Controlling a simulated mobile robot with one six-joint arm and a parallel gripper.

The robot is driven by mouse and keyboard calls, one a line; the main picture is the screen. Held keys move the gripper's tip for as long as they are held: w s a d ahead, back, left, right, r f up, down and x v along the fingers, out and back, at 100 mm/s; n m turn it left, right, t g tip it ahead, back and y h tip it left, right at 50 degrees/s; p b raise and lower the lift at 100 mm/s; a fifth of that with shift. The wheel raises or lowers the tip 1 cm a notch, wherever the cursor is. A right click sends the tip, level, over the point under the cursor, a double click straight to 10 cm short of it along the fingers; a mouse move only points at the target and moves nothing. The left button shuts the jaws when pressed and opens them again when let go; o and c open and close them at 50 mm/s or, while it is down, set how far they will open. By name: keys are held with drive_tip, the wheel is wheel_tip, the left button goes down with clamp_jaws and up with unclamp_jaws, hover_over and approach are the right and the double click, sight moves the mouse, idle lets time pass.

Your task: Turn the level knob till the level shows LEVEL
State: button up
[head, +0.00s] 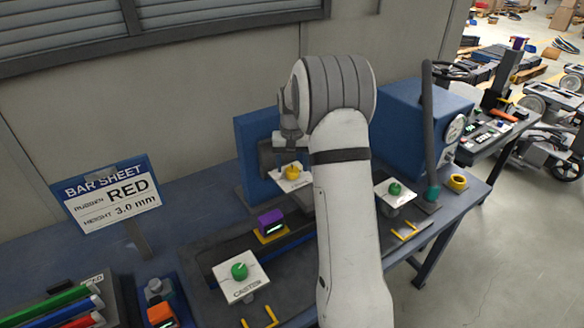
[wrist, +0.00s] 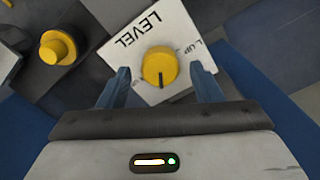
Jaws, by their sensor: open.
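The level knob (wrist: 160,66) is yellow and round, with a dark pointer line toward the bottom of the wrist view. It sits on a white plate (wrist: 137,24) marked LEVEL, with partly covered lettering at its right corner. The knob also shows in the head view (head: 292,172), below my gripper (head: 290,143). In the wrist view my gripper (wrist: 161,74) is open, with one blue finger on each side of the knob and gaps between. A small purple box (head: 270,222) on a yellow base has a lit green display, too small to read.
A green knob (head: 239,271) on a plate marked CASTER stands in front, and another green knob (head: 395,188) stands to the right. A blue box (head: 410,120) with a gauge, a dark upright post (head: 428,130) and a bar sheet sign (head: 110,195) flank the bench.

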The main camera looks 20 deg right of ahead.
sight(292, 169)
wheel_tip(292, 169, up, 7)
drive_tip(key=shift+f+b, duration=0.2)
drive_tip(key=shift+b, duration=0.25)
drive_tip(key=s+a+r+n+t, duration=0.1)
drive_tip(key=s+a+r, duration=0.3)
drive_tip(key=s, duration=0.3)
drive_tip(key=s+a+r+n+t, duration=0.1)
drive_tip(key=s+a+r, duration=0.3)
drive_tip(key=s, duration=0.4)
drive_tip(key=s+a+f+n, duration=0.1)
drive_tip(key=s+a, duration=0.1)
drive_tip(key=s, duration=0.7)
drive_tip(key=s+a+f+t, duration=0.1)
drive_tip(key=s+a+f, duration=0.1)
drive_tip(key=s, duration=0.7)
drive_tip(key=shift+a+f+n, duration=0.3)
drive_tip(key=shift+a+n, duration=0.1)
drive_tip(key=shift+a, duration=0.05)
drive_tip(key=shift+c, duration=0.5)
